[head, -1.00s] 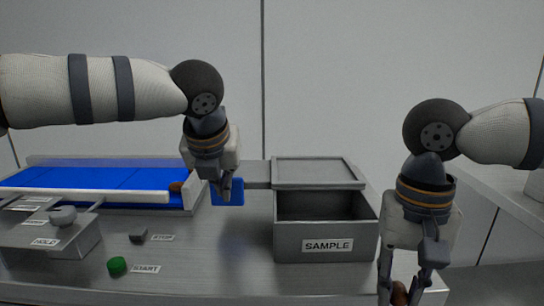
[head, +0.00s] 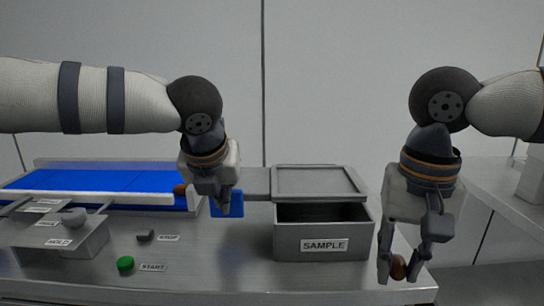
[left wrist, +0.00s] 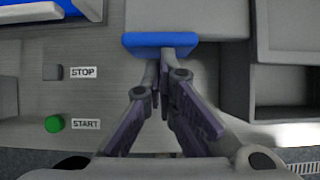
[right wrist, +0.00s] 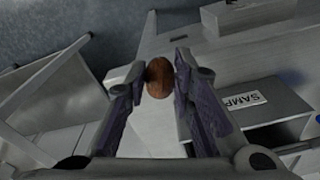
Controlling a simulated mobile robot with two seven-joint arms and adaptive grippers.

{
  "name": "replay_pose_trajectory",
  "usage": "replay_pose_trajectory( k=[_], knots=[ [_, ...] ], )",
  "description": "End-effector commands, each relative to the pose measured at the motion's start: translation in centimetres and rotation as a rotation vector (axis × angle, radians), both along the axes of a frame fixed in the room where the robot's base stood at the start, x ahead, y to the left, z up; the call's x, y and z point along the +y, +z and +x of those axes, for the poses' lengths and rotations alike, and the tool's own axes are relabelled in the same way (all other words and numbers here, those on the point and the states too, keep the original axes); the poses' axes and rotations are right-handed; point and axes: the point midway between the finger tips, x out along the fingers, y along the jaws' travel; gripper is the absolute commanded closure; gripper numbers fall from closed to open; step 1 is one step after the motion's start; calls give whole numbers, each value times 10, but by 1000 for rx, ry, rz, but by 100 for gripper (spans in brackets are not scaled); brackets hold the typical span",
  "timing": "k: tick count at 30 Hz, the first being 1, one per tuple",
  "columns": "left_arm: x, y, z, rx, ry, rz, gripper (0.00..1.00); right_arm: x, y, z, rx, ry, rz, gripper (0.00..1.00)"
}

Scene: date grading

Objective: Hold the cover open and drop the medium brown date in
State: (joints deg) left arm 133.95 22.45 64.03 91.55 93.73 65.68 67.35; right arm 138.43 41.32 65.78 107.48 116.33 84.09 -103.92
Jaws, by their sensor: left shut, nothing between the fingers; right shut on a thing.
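The SAMPLE box (head: 290,240) stands at the middle right of the bench with its grey cover (head: 320,182) set back, leaving a dark opening at the front. A blue tab (head: 232,209) sits at the end of the grey bar left of the cover. My left gripper (head: 224,212) is shut and empty, its fingertips against or just beside the tab. The tab also shows in the left wrist view (left wrist: 150,40). My right gripper (head: 398,272) is shut on a brown date (head: 398,268), right of the box and lower in the picture; the date shows between its fingertips in the right wrist view (right wrist: 159,78).
A green START button (head: 125,263), a dark STOP button (head: 145,235) and a HOLD box (head: 75,240) are on the bench.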

Motion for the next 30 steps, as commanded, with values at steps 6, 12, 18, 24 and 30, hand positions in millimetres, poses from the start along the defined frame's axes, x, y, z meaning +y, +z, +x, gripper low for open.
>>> replay_pose_trajectory(
  k=[6, 12, 18, 24, 30],
  knots=[
    [0, 0, -20, 1, 0, 0, 100, 0, 8, -1, -15, 0, 0, 90],
    [0, -2, -38, 3, -1, 1, 100, 0, 7, -1, -13, 0, 0, 90],
    [0, -1, -57, 3, -2, 0, 100, 0, 7, -1, -13, 0, 0, 90],
    [0, -1, -75, 2, -1, -1, 100, 0, 7, -1, -13, 0, 0, 90],
    [0, -1, -92, 3, -1, 0, 100, 0, 7, -1, -14, 0, 0, 90]
  ],
)
